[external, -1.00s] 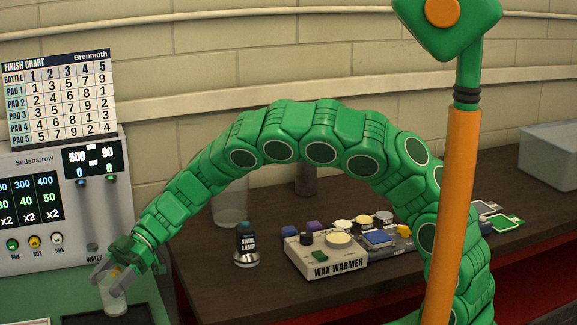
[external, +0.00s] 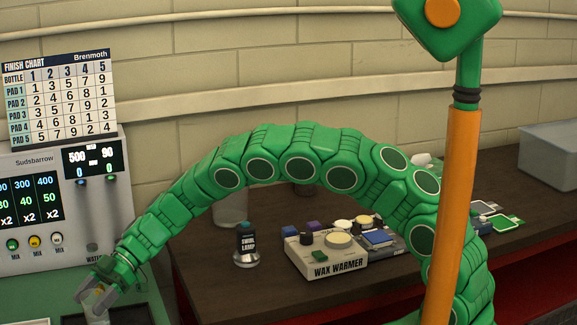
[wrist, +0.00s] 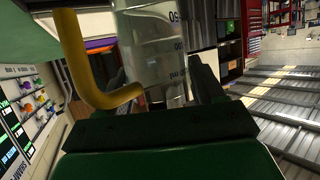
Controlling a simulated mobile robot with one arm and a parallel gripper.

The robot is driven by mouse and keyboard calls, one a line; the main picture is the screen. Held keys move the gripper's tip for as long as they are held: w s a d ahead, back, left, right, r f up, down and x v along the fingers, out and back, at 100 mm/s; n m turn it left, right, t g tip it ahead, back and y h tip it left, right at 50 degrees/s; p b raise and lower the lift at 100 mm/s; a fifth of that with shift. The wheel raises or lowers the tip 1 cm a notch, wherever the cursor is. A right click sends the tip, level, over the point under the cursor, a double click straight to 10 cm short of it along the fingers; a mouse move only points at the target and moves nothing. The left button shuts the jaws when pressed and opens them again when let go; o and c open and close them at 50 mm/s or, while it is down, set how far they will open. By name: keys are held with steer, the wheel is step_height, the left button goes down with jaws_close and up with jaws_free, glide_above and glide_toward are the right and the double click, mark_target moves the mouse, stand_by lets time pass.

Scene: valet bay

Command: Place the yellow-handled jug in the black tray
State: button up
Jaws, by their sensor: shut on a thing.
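The yellow-handled jug (wrist: 155,45) is clear with dark measuring marks, and its yellow handle (wrist: 80,60) stands to the left in the wrist view. My gripper (wrist: 160,95) is shut on the jug. In the external view my gripper (external: 96,298) is low at the left, in front of the dispenser, and the jug (external: 98,319) shows only partly below the jaws, cut by the frame edge. A dark tray-like surface (external: 132,314) lies beside and under it at the bottom edge. I cannot tell if this is the black tray.
The dispenser (external: 40,225) with buttons and displays stands behind my gripper. On the brown bench are a swirl lamp (external: 246,247), a wax warmer (external: 335,268), a clear container (external: 230,210) and several small items. A grey bin (external: 550,155) stands at the far right.

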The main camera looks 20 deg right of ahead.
mark_target(87, 318)
steer(key=shift+w+a+f, duration=0.15)
steer(key=shift+a+f, duration=0.1)
steer(key=shift+f, duration=1.5)
steer(key=shift+f, duration=0.15)
steer(key=o, duration=1.1)
steer(key=shift+w+d+r, duration=0.15)
steer(key=shift+d+r, duration=0.1)
steer(key=shift+v, duration=3.5)
steer(key=shift+o, duration=0.3)
